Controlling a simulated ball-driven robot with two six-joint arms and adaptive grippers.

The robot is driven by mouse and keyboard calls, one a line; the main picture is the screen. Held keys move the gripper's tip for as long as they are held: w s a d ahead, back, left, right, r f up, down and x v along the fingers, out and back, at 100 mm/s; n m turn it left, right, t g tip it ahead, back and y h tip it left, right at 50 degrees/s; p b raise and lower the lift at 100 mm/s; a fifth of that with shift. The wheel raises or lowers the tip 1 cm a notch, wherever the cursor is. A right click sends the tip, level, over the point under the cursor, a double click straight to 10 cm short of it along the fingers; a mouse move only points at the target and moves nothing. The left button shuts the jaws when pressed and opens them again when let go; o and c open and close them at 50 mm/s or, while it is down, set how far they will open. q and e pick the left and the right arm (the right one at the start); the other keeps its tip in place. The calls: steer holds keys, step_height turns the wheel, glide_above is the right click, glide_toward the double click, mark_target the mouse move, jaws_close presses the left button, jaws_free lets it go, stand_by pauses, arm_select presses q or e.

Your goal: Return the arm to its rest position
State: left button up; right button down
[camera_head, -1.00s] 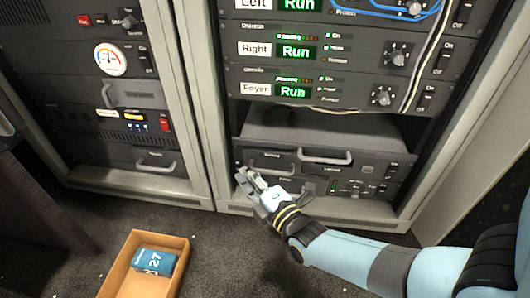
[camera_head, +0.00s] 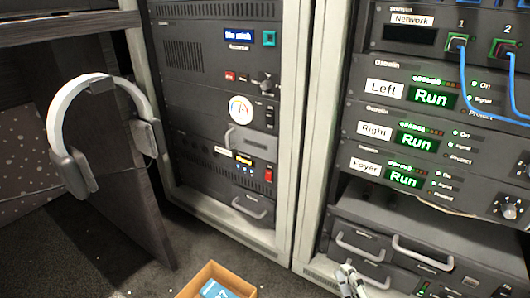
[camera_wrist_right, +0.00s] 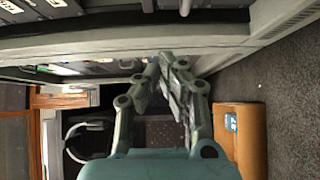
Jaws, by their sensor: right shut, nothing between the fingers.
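My right gripper (camera_head: 350,280) shows at the bottom edge of the head view, in front of the lower part of the right rack. Only its fingers show there; the rest of the arm is outside the picture. In the right wrist view the gripper's fingers (camera_wrist_right: 172,88) are shut with nothing between them. The gripper appears apart from the cardboard box. My left gripper is in neither view.
The right rack (camera_head: 310,150) holds units labelled Left, Right and Foyer, each showing Run, with drawer handles (camera_head: 422,254) below. Headphones (camera_head: 62,150) hang on a dark panel at left. An open cardboard box (camera_head: 212,270) with a blue packet (camera_head: 214,290) stands on the floor.

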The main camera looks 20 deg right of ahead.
steer(key=s+a+r+m+g+y, duration=0.25)
steer(key=s+r+m+g, duration=0.25)
steer(key=s+r+m, duration=0.95)
arm_select(q)
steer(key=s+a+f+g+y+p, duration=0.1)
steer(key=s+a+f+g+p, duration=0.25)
steer(key=p, duration=0.65)
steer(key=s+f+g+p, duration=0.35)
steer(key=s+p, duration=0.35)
steer(key=p, duration=0.3)
arm_select(e)
steer(key=s+d+f+m+g+h, duration=0.25)
steer(key=s+f+g, duration=0.35)
steer(key=s+f, duration=0.45)
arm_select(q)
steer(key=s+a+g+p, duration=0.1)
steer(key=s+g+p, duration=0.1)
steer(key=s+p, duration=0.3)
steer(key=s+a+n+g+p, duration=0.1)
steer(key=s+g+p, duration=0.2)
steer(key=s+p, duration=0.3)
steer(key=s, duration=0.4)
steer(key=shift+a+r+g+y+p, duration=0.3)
arm_select(e)
steer(key=s+d+r+g, duration=0.2)
steer(key=s+g, duration=0.4)
steer(key=s, duration=1)
steer(key=shift+s+d+g, duration=0.3)
steer(key=shift+d, duration=0.35)
